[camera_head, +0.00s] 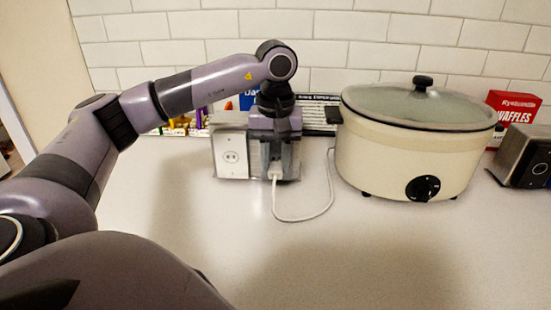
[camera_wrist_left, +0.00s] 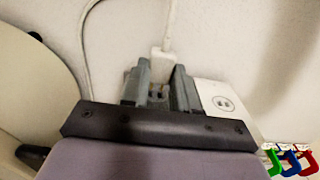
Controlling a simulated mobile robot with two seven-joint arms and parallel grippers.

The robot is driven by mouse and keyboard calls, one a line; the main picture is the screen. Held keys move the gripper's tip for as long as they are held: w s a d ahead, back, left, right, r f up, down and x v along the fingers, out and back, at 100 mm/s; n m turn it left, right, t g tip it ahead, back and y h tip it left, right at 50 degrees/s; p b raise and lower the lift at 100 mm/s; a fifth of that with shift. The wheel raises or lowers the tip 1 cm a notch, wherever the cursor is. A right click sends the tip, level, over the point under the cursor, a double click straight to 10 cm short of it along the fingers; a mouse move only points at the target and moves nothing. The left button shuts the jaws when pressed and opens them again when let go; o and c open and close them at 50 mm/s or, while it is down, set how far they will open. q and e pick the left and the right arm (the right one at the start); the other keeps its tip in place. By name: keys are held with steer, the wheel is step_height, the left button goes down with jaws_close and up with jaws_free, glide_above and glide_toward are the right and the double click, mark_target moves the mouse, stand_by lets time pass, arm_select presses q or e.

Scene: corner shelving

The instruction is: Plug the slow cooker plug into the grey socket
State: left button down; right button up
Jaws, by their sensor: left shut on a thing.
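The cream slow cooker (camera_head: 405,145) with a glass lid stands on the counter at right of centre. Its white cord (camera_head: 305,219) loops across the counter to the white plug (camera_head: 274,171), which also shows in the left wrist view (camera_wrist_left: 160,62). My left gripper (camera_head: 274,160) points down and is shut on the plug, in front of the right part of the socket box. The box's white outlet (camera_head: 231,156) shows to the left and in the wrist view (camera_wrist_left: 222,103). The grey socket is hidden behind my gripper; I cannot tell whether the plug's prongs are in it.
A metal toaster (camera_head: 525,158) and a red waffle box (camera_head: 512,108) stand at the far right. Coloured items (camera_head: 185,124) and a striped object lie behind the socket box by the tiled wall. The front of the counter (camera_head: 330,260) is clear.

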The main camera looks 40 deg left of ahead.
arm_select(q)
steer(key=shift+w+a+p, duration=0.35)
steer(key=shift+w+a, duration=0.45)
steer(key=shift+w, duration=0.1)
steer(key=c, duration=0.8)
jaws_free()
steer(key=shift+r, duration=0.1)
step_height(320, 180, up, 7)
steer(key=shift+d+r, duration=0.1)
